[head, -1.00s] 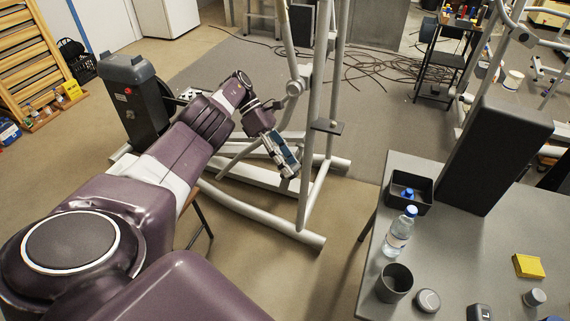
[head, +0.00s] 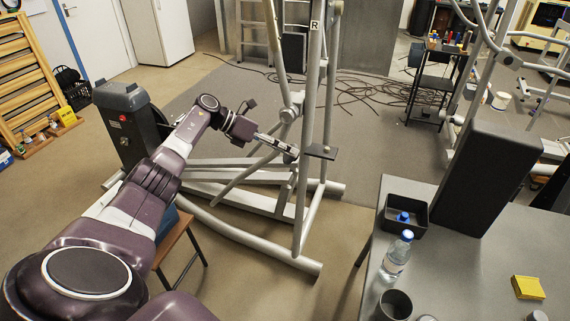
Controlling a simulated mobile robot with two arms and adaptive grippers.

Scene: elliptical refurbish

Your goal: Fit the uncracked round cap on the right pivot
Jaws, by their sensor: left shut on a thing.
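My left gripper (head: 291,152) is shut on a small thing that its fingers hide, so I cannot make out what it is. It is level with the dark flat plate (head: 320,151) on the upright of the elliptical machine, just left of it. A grey upright marked "R" (head: 315,26) rises above this spot. A round grey joint (head: 290,114) sits on the frame, above the gripper. I cannot tell whether the gripper touches the frame. A round grey piece (head: 427,318) is cut off at the bottom edge, on the table. My right gripper is not in view.
The grey table (head: 470,270) at the right holds a water bottle (head: 396,256), a dark cup (head: 394,305), a black tray (head: 405,213), a yellow block (head: 527,287) and a tall dark panel (head: 488,178). A brown stool (head: 172,240) stands below my left arm. Cables lie behind.

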